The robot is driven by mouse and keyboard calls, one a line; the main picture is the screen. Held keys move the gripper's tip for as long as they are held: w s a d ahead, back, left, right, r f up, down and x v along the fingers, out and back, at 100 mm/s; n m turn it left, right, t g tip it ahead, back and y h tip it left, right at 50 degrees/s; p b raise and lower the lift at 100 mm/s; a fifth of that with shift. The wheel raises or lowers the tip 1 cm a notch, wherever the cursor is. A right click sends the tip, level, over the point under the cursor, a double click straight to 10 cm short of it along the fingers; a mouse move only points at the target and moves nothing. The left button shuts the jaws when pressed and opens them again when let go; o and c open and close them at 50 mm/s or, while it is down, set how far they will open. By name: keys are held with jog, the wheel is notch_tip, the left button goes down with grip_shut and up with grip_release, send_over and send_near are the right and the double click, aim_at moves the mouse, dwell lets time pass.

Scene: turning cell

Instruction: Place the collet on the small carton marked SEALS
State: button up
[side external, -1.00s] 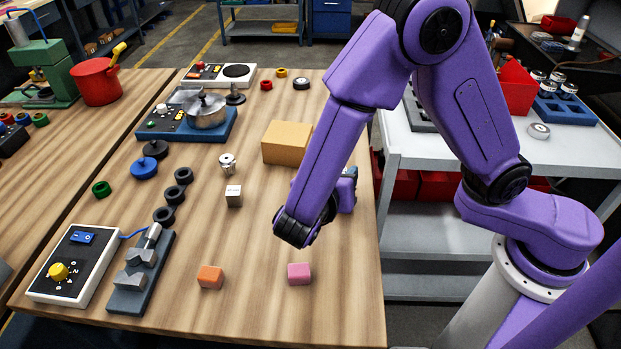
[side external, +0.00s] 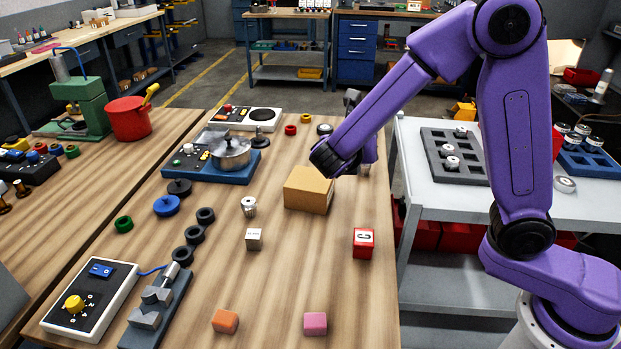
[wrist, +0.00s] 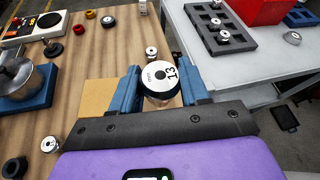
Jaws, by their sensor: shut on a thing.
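My gripper (wrist: 160,88) is shut on a collet (wrist: 160,76), a round metal piece with a pale top face marked 13, between its blue fingers. In the side view my arm's end is beside the tan carton, and the fingers are mostly hidden. A small pale carton (side external: 254,239) with dark lettering stands on the bench, left and nearer the camera than my gripper. Its lettering is too small to read surely. A second collet-like metal piece (side external: 249,206) stands behind it and also shows in the wrist view (wrist: 48,144).
A plain tan carton (side external: 308,190) and a red box marked C (side external: 363,243) stand nearby. Orange (side external: 225,321) and pink (side external: 315,323) blocks lie at the front. Black rings (side external: 195,234) lie left. Another small metal piece (wrist: 151,53) stands beyond my gripper. Bare bench surrounds the pale carton.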

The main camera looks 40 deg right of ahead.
jog(key=w+f, duration=0.4)
jog(key=w, duration=0.6)
send_over(310, 179)
notch_tip(310, 179, down, 5)
jog(key=shift+s+f, duration=0.1)
jog(key=shift+s, duration=0.05)
jog(key=shift+w+f, duration=0.2)
jog(key=shift+f, duration=1.55)
jog(key=shift+f, duration=0.15)
jog(key=o, duration=1.2)
jog(key=shift+c, duration=0.2)
